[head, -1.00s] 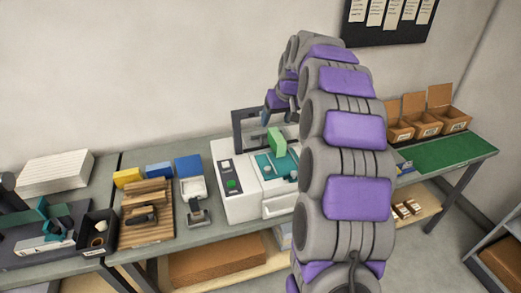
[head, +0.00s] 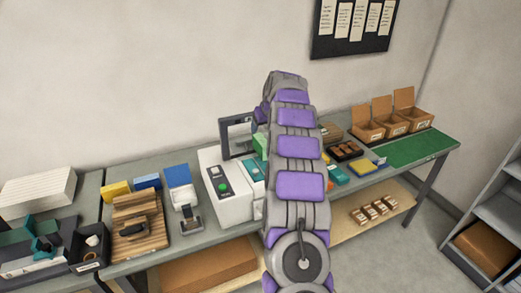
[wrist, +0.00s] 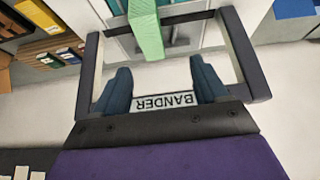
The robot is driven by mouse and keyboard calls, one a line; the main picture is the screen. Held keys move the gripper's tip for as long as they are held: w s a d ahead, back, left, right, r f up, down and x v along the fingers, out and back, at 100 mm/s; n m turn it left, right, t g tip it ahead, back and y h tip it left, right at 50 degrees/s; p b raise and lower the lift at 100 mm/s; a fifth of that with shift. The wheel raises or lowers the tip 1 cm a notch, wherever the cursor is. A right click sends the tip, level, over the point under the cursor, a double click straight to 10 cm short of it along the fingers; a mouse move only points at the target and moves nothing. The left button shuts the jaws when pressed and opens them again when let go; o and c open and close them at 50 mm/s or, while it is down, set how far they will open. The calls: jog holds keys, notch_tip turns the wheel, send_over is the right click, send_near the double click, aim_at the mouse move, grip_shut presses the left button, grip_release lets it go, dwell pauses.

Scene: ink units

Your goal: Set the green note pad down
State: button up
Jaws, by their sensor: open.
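The green note pad (wrist: 146,28) sits on the white bander machine, near the top of the wrist view. In the head view only a sliver of the pad (head: 261,144) shows beside my arm. My gripper (wrist: 163,84) is open and empty. Its two dark blue fingers are wide apart, with the pad beyond their tips and not touching them. The bander (head: 237,207) stands on the bench with a green button and a dark upright frame (head: 224,140). Its label "BANDER" (wrist: 165,102) reads upside down between the fingers. My arm hides my gripper in the head view.
A wooden slatted board (head: 125,236) and a blue-topped stand (head: 179,176) are left of the bander. Right of my arm are a tray of brown items (head: 345,151), a green mat (head: 418,149) and open cardboard boxes (head: 368,131). A shelf (head: 503,215) stands far right.

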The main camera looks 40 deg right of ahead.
aim_at(262, 140)
jog(key=w+d+f, duration=0.1)
jog(key=f, duration=0.1)
jog(key=d+f, duration=0.1)
jog(key=f, duration=0.1)
jog(key=w+d+f+b, duration=0.1)
jog(key=f, duration=0.1)
jog(key=shift+w+d, duration=0.3)
jog(key=shift+d, duration=0.1)
jog(key=shift+w+a+f, duration=0.1)
jog(key=shift+f, duration=0.15)
jog(key=shift+w+a+f+b, duration=0.45)
jog(key=shift+w+a+f, duration=0.25)
jog(key=shift+a+f, duration=0.25)
jog(key=shift+w+f, duration=0.15)
jog(key=shift+f, duration=0.1)
jog(key=shift+w+d+f, duration=0.1)
jog(key=shift+d+f, duration=0.05)
jog(key=shift+f, duration=0.05)
jog(key=shift+d+f, duration=0.25)
jog(key=shift+d, duration=0.85)
jog(key=shift+a+r, duration=0.15)
jog(key=shift+a, duration=1)
jog(key=shift+d+f, duration=0.25)
jog(key=shift+d, duration=0.6)
jog(key=c, duration=0.8)
jog(key=shift+a, duration=0.55)
jog(key=c, duration=0.4)
jog(key=shift+d+f, duration=0.1)
jog(key=shift+c, duration=0.6)
jog(key=shift+d, duration=0.1)
